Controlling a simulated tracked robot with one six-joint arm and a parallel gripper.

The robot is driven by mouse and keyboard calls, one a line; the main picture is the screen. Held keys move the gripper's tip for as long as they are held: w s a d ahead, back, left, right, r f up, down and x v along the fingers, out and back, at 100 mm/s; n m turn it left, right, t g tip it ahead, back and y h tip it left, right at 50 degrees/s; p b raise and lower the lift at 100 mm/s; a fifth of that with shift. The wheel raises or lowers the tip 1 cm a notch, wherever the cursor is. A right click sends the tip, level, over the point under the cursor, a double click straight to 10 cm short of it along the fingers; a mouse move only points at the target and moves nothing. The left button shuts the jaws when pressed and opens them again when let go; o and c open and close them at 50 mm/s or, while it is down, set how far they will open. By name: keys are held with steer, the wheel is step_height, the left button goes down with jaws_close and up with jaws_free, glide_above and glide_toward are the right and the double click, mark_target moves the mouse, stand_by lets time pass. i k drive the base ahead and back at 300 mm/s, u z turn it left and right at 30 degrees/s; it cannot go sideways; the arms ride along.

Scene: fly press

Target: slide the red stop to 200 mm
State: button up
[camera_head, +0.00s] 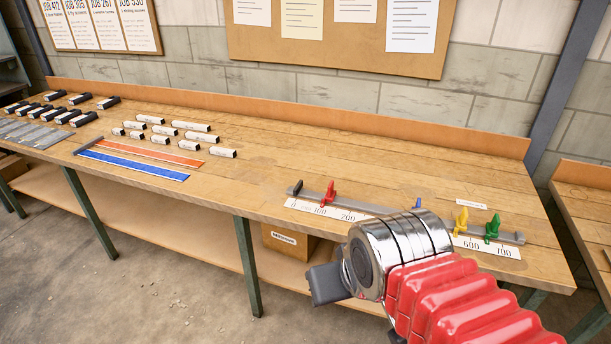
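The red stop (328,193) stands upright on a grey rail (360,206) near the bench's front right. Its foot is near the 100 mark of the white scale (325,210), left of the 200 mark. My arm crosses the lower right and hides the middle of the rail and scale. My gripper (327,285) shows as a dark block at the chrome wrist, in front of the bench edge and below the red stop, apart from it. Its fingers cannot be made out, so I cannot tell whether it is open.
A blue stop (418,203) is partly hidden behind my wrist. Yellow (461,221) and green (492,229) stops stand further right on the rail. A dark end block (295,188) is at the rail's left end. White-labelled blocks (190,126) and coloured strips (135,166) lie left.

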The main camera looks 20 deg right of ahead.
mark_target(330, 193)
steer(key=u, duration=0.25)
steer(key=i, duration=1.6)
steer(key=z, duration=0.3)
